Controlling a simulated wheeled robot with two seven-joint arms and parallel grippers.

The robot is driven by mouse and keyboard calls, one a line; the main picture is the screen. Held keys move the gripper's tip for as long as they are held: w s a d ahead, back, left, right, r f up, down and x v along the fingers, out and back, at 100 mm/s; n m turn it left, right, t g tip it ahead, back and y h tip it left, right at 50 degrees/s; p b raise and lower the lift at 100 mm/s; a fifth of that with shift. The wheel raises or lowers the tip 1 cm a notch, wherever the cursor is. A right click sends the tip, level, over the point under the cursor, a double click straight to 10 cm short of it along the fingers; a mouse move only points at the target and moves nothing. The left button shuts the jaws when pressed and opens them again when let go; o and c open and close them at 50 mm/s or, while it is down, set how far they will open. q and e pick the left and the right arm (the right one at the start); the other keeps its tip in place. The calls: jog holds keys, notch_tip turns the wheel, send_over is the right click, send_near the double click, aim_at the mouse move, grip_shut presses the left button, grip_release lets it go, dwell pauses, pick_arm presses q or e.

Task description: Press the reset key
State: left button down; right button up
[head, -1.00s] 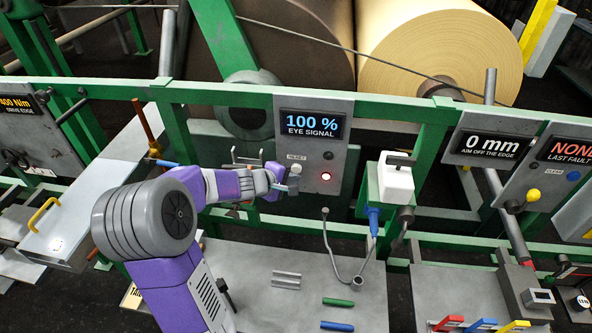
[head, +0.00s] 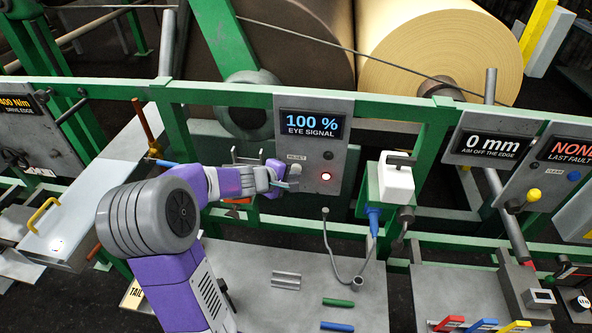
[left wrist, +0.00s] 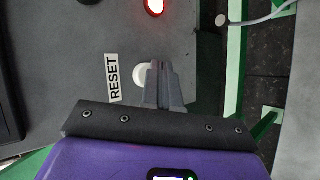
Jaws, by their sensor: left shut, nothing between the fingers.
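The reset key is a pale round button (left wrist: 140,76) beside the RESET label (left wrist: 114,79) in the left wrist view. In the head view the RESET label (head: 296,157) sits on the grey eye-signal panel (head: 340,105), with the key mostly hidden by my gripper. My left gripper (head: 294,182) is shut and empty, pointing at the panel just below the label. In the left wrist view its fingertips (left wrist: 160,65) overlap the key's edge. I cannot tell whether they touch it. My right gripper is not in view.
A lit red lamp (head: 326,176) is on the panel, right of my gripper. The display (head: 312,125) reads 100 % EYE SIGNAL. A white box (head: 396,180) with a blue plug stands to the right. A grey table (head: 290,255) with green and blue bars lies below.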

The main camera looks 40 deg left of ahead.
pick_arm(q)
jog(key=shift+w+a, duration=0.2)
jog(key=shift+w, duration=0.15)
dwell(0.4)
jog(key=shift+s, duration=0.1)
jog(key=shift+s+d+b, duration=0.4)
jog(key=shift+s+b, duration=0.15)
jog(key=shift+s, duration=0.1)
jog(key=shift+s+d+b, duration=0.3)
jog(key=shift+s+d, duration=0.1)
jog(key=shift+s, duration=0.35)
jog(key=shift+s+d+b, duration=0.3)
jog(key=shift+s+d, duration=0.15)
jog(key=shift+s, duration=0.25)
jog(key=shift+s+d+b, duration=0.3)
jog(key=shift+s+d, duration=0.1)
jog(key=shift+s, duration=0.35)
